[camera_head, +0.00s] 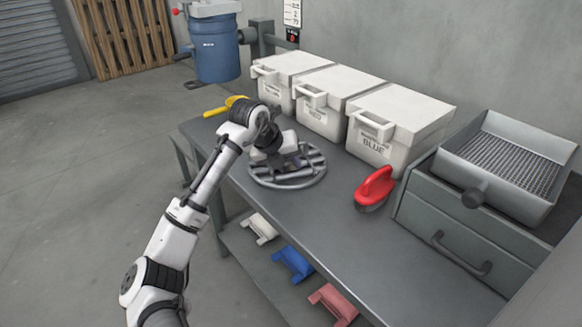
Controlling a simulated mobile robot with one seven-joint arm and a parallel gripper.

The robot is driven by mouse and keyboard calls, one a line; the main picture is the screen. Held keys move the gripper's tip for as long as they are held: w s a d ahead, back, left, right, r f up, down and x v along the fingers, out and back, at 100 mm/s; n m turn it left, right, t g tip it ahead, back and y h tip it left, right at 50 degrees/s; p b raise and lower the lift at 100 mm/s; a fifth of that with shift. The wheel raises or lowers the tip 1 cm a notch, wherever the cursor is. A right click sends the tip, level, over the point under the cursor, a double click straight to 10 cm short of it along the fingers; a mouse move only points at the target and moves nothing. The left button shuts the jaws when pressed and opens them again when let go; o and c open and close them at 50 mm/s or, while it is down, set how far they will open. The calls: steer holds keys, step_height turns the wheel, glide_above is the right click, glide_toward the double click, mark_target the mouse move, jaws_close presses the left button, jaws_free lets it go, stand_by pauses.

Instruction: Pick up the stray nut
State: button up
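My gripper (288,160) points down at the round slotted metal tray (312,182) on the workbench. My arm and wrist hide the tray's left and back parts. A small dark brownish patch shows at the gripper's tip, over the tray's bars, too small to tell whether it is a nut or part of the gripper. I cannot make out a nut anywhere else. The fingers are too small and hidden to tell whether they are open or shut.
On the grey workbench (345,225) stand three white lidded boxes (385,120) behind the tray. A red-handled brush (375,190) lies right of it, a yellow tool (215,112) left. A grey drawer unit (460,235) carries a mesh-bottomed bin (508,160). White, blue and red pieces lie on the lower shelf.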

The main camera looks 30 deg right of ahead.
steer(key=shift+s+d+f, duration=0.1)
steer(key=shift+s+f, duration=0.05)
steer(key=shift+f, duration=0.4)
steer(key=c, duration=0.6)
steer(key=shift+r, duration=0.1)
